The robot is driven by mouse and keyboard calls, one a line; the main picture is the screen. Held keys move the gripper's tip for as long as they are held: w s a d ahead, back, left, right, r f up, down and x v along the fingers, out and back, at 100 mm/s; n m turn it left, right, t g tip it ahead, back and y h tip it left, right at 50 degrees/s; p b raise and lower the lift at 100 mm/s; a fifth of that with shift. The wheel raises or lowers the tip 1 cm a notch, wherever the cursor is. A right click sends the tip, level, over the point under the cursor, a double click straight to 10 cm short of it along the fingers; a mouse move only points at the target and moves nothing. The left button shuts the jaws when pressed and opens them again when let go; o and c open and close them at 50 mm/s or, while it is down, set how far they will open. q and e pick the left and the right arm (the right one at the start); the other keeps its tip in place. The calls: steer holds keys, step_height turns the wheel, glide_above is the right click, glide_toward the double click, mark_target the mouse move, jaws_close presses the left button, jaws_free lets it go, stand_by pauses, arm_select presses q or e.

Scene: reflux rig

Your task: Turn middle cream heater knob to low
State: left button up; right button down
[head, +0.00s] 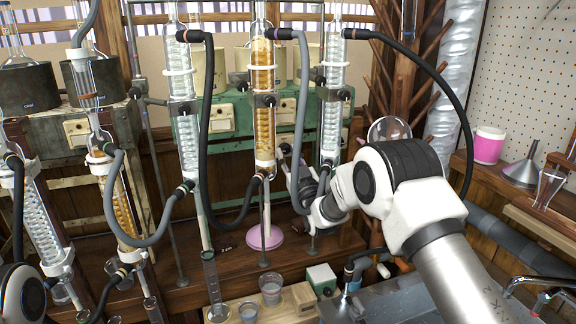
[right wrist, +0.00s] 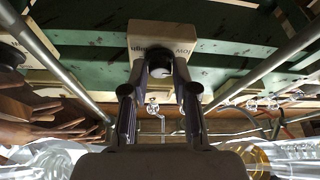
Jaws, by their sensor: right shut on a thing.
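In the right wrist view, a cream control box (right wrist: 172,36) with dark lettering is mounted on a green beam. My right gripper (right wrist: 161,74) is shut on the dark round knob (right wrist: 161,69) on that box, one finger on each side. The finger tips cover part of the knob, and its setting cannot be read. In the head view my right gripper (head: 287,152) reaches in behind the glass columns, partly hidden by tubing. Cream heaters (head: 243,66) stand at the back on the green frame, partly hidden by condensers. My left gripper is out of view.
An amber coil condenser (head: 263,90) and clear coil condensers (head: 333,95) with dark hoses stand close in front of the frame. Pale metal rods (right wrist: 265,70) flank the box. A pink cup (head: 488,146) and a funnel (head: 522,171) stand on the right shelf.

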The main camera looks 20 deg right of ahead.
steer(key=shift+f+n, duration=0.1)
steer(key=shift+n, duration=0.5)
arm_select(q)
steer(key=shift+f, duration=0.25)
arm_select(e)
steer(key=c, duration=0.9)
jaws_free()
steer(key=v, duration=1.2)
steer(key=shift+d, duration=0.1)
